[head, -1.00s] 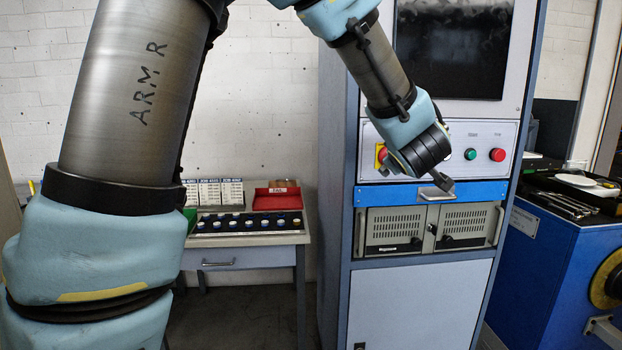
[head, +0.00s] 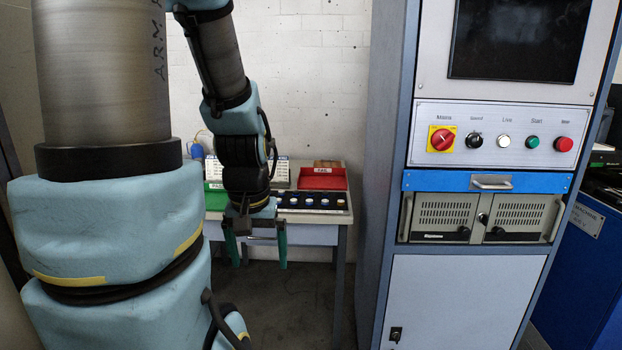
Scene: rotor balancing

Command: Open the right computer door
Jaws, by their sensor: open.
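The right computer door (head: 521,218) is a beige vented panel in the cabinet, below the blue drawer. It is shut, with a vertical handle (head: 555,221) at its right edge. The left computer door (head: 444,216) beside it is also shut, and a round lock (head: 482,218) sits between the two. My gripper (head: 256,262) hangs pointing down, left of the cabinet and in front of the small table. Its two green fingers are apart with nothing between them.
The blue drawer (head: 440,182) with a metal handle sits just above the doors. The control panel (head: 493,133) has a red mains switch and several buttons. The small table (head: 340,217) carries a red tray (head: 323,179) and a row of knobs. A blue machine (head: 583,245) stands right of the cabinet.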

